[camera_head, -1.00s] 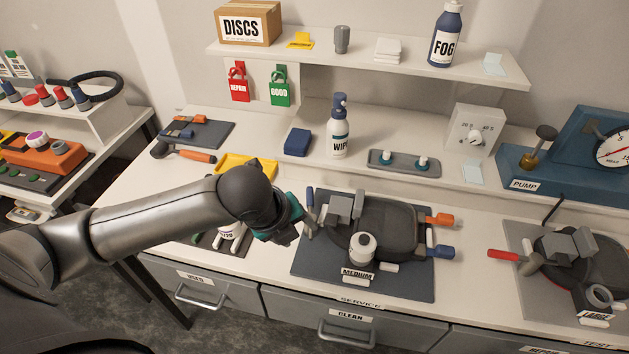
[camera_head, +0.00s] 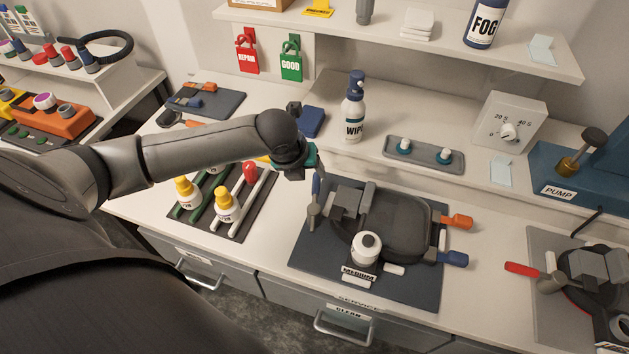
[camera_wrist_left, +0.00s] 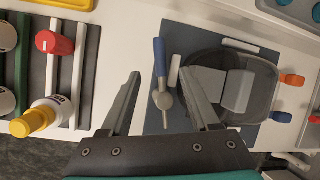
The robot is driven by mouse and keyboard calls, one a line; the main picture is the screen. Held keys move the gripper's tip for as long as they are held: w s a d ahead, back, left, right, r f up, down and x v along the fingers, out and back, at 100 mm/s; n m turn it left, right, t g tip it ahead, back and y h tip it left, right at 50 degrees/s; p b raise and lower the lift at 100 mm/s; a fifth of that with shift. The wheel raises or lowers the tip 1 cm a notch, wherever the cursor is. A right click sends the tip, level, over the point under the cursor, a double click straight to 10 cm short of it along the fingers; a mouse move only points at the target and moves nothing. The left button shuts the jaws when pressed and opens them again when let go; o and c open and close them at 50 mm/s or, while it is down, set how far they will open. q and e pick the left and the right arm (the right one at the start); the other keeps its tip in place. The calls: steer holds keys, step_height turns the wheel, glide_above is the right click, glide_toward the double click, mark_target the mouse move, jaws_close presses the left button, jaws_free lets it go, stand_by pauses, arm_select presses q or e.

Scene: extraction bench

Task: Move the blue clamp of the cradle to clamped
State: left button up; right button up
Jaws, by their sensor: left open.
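The medium cradle (camera_head: 415,290) is a dark mat carrying a dark, rounded device with grey blocks. At its left edge stands a clamp lever with a blue handle (camera_head: 317,186) and a grey metal lower end; the handle points to the back. My left gripper (camera_head: 318,168) is open and empty, just behind and above the handle's far end. In the left wrist view the blue handle (camera_wrist_left: 160,58) appears between the two spread fingers (camera_wrist_left: 160,78), with no visible contact. Orange (camera_head: 457,221) and blue (camera_head: 453,258) tabs stick out on the cradle's right side. My right gripper is out of view.
A rack with yellow-capped bottles (camera_head: 227,205) and a red-capped one stands left of the cradle. A wipe bottle (camera_head: 353,110) and a grey tray (camera_head: 424,154) are behind. Another cradle with a red lever (camera_head: 523,269) is at right. Bare counter lies between the cradles.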

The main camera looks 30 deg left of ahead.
mark_target(315, 182)
arm_select(q)
steer(key=shift+b+x, duration=0.4)
steer(key=shift+x, duration=3.2)
jaws_close()
